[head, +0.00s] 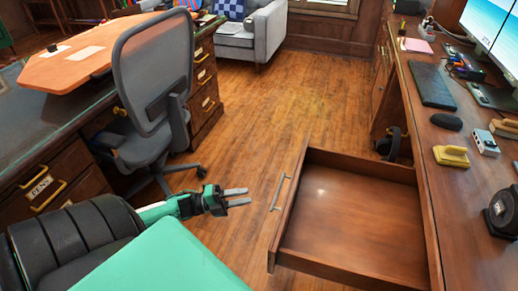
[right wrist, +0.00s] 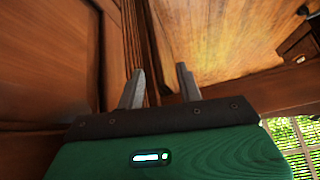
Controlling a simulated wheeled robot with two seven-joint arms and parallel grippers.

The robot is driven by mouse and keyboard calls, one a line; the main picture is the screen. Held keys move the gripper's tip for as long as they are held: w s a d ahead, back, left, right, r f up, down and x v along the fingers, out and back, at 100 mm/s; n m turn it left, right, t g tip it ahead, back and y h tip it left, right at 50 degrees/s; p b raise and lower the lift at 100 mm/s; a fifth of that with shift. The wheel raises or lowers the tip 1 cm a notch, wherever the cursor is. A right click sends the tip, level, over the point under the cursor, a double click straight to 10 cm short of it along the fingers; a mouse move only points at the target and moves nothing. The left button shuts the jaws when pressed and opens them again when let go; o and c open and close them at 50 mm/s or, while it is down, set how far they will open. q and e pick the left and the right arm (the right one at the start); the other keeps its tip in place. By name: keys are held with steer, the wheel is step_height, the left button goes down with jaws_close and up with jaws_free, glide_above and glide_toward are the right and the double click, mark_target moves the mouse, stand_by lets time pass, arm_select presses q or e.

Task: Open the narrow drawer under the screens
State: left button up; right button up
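A wooden drawer (head: 345,225) stands pulled out from the long desk under the screens (head: 495,35) in the head view. Its inside looks empty. Its grey bar handle (head: 280,193) is on the front, facing left. My left gripper (head: 242,197) is to the left of the handle, apart from it, with a small gap between its fingers and nothing in them. My right gripper (right wrist: 160,72) shows in the right wrist view with its fingers apart and empty, close to wooden panels. It is not in the head view, and its place relative to the handle is unclear.
An office chair (head: 155,80) stands at a second desk (head: 45,105) on the left. The wood floor (head: 260,110) between the desks is clear. The right desktop holds a dark pad (head: 432,85), a mouse (head: 446,122) and a yellow-based item (head: 451,156). A grey sofa (head: 255,35) is behind.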

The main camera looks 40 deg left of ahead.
arm_select(q)
steer(key=shift+v, duration=1.75)
